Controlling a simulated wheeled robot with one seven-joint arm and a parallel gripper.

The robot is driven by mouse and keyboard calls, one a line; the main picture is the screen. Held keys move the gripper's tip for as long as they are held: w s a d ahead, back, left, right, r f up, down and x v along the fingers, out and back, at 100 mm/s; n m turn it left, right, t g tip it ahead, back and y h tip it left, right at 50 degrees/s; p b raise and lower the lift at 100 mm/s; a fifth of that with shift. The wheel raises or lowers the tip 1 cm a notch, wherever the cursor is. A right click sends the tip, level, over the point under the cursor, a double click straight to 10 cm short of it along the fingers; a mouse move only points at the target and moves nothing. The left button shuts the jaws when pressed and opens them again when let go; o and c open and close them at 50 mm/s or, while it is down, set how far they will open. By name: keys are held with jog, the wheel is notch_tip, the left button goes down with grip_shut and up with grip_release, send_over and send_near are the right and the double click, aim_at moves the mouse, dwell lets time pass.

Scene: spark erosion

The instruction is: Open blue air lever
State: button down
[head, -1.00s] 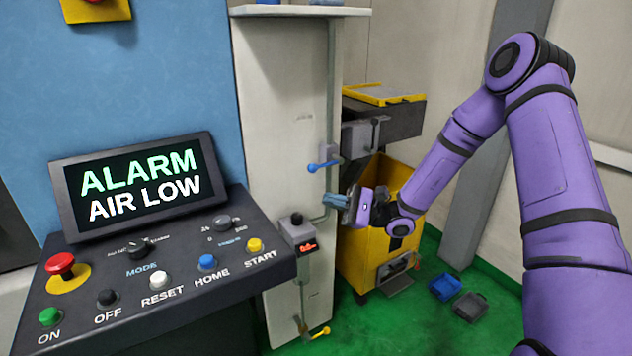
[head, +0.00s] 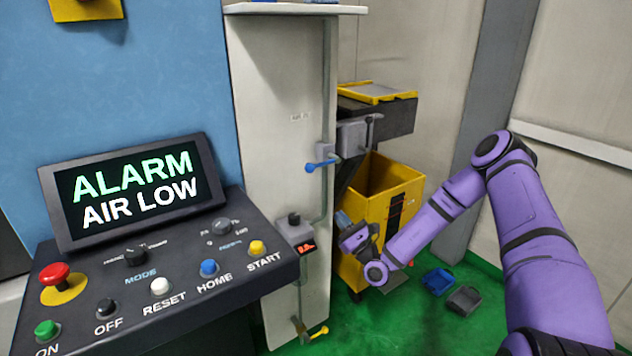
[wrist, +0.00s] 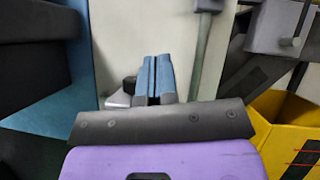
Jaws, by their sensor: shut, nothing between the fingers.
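The blue air lever (head: 320,165) sticks out sideways from a grey valve on a pipe, on the side of the pale column. My gripper (head: 343,220) is in the head view below and slightly right of the lever, apart from it. In the wrist view the two blue fingers (wrist: 156,78) are pressed together with nothing between them. The wrist view shows the pipe beside the fingers, but the blue handle cannot be made out there. The screen (head: 135,190) reads "ALARM AIR LOW".
A yellow bin (head: 385,190) stands right behind my gripper. A grey box with a handle (head: 353,138) sits right of the lever. A gauge box (head: 296,235) is on the column, with a yellow lever (head: 319,332) low down. The control panel (head: 180,270) fills the left front.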

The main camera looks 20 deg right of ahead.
jog(key=s+r+x, duration=0.1)
jog(key=r+x, duration=0.1)
jog(key=x, duration=1)
jog(key=shift+a+r, duration=0.2)
jog(key=shift+r, duration=0.2)
jog(key=shift+r+m, duration=0.15)
jog(key=shift+m, duration=0.15)
